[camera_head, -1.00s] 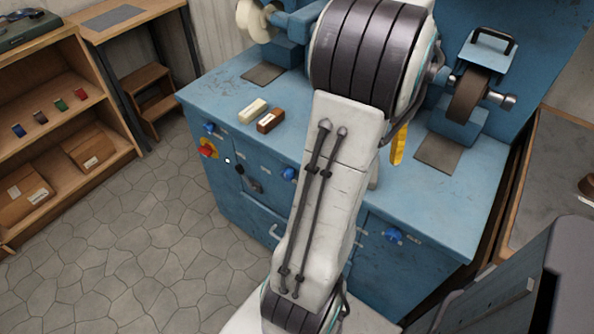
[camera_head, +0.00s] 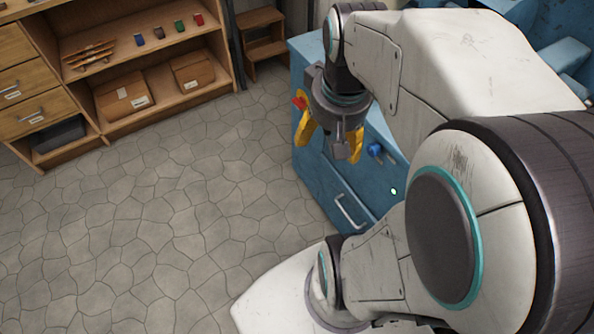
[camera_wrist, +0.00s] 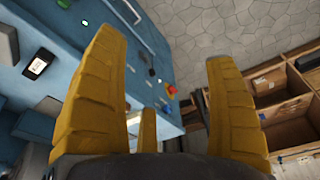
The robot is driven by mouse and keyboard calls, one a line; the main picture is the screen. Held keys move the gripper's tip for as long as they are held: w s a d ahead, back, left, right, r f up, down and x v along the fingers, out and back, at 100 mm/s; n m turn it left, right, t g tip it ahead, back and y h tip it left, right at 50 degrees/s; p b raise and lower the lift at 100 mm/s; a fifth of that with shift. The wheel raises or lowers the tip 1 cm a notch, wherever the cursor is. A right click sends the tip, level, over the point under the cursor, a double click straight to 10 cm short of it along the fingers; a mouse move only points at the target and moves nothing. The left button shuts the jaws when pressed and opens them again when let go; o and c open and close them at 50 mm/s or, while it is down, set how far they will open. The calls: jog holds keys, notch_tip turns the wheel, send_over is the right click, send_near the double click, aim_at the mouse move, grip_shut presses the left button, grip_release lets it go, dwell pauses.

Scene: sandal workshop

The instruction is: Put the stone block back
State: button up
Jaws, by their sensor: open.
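My gripper (camera_head: 331,140) hangs in front of the blue cabinet (camera_head: 322,180) in the head view, with its yellow fingers pointing down. In the wrist view, my gripper (camera_wrist: 172,75) has its fingers spread wide, with nothing between them. I see no object that I can surely call the stone block. A small dark piece with a white face (camera_wrist: 38,64) shows against the blue surface at the left of the wrist view, apart from the fingers; I cannot tell what it is. My arm hides most of the bench top in the head view.
A wooden shelf unit (camera_head: 152,70) with cardboard boxes (camera_head: 124,95) and small coloured tins (camera_head: 180,26) stands at the upper left. A wooden step stool (camera_head: 262,38) stands beside the cabinet. The stone-paved floor (camera_head: 170,210) between is clear. A drawer handle (camera_head: 352,211) sticks out from the cabinet.

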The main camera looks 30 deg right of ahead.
jog(key=s+a+f+n+t+y, duration=0.1)
jog(key=s+a+n, duration=0.2)
jog(key=a, duration=0.6)
jog(key=shift+s+f+n, duration=0.2)
jog(key=shift+s+n, duration=0.05)
jog(key=shift+n, duration=0.15)
jog(key=shift+a, duration=0.1)
notch_tip(320, 180, up, 4)
jog(key=p, duration=0.3)
jog(key=shift+f, duration=0.1)
dwell(0.6)
